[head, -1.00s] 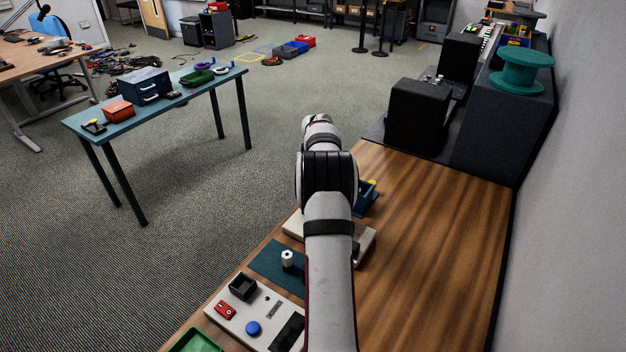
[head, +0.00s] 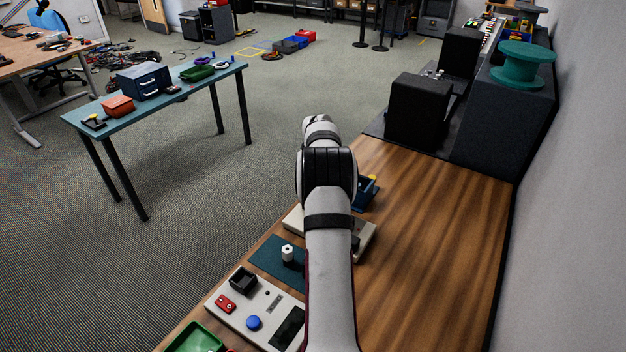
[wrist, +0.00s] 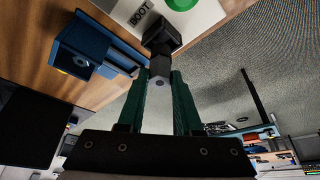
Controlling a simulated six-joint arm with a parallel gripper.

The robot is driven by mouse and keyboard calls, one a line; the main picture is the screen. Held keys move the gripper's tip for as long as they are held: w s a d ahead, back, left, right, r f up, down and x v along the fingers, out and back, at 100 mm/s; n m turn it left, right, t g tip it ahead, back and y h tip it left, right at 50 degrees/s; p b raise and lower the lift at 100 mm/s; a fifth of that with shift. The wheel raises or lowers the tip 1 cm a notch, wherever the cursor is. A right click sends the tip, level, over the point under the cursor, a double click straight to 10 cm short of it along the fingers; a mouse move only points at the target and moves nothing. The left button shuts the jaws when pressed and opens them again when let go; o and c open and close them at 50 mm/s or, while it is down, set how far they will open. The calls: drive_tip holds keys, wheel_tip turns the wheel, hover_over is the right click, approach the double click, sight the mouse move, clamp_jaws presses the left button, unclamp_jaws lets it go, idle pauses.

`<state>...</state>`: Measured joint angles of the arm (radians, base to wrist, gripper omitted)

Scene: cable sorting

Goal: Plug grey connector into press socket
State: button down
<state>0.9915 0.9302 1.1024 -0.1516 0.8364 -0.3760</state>
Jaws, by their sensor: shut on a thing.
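In the wrist view, the green fingers of my gripper (wrist: 161,78) are closed around a small dark grey block, which looks like the grey connector (wrist: 159,66). A black block-shaped socket (wrist: 162,33) stands right beyond it on a pale panel (wrist: 198,18) lettered "BOOT". The connector's end appears close to or against this socket; I cannot tell whether it is inside. In the head view my arm hides the gripper and connector. A pale beige unit (head: 294,220) shows partly behind the arm.
A blue holder (wrist: 88,47) sits beside the panel; a blue piece with a yellow top (head: 367,190) shows beyond the arm. Nearer are a dark green mat (head: 266,257) with a white post (head: 287,253), and a control panel (head: 230,312). The wooden tabletop (head: 440,230) is clear at right.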

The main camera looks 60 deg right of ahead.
drive_tip(key=shift+f, duration=0.15)
drive_tip(key=shift+f, duration=0.2)
drive_tip(key=shift+f, duration=1.55)
idle(0.4)
drive_tip(key=c, duration=0.5)
unclamp_jaws()
drive_tip(key=shift+o, duration=0.3)
drive_tip(key=o, duration=0.4)
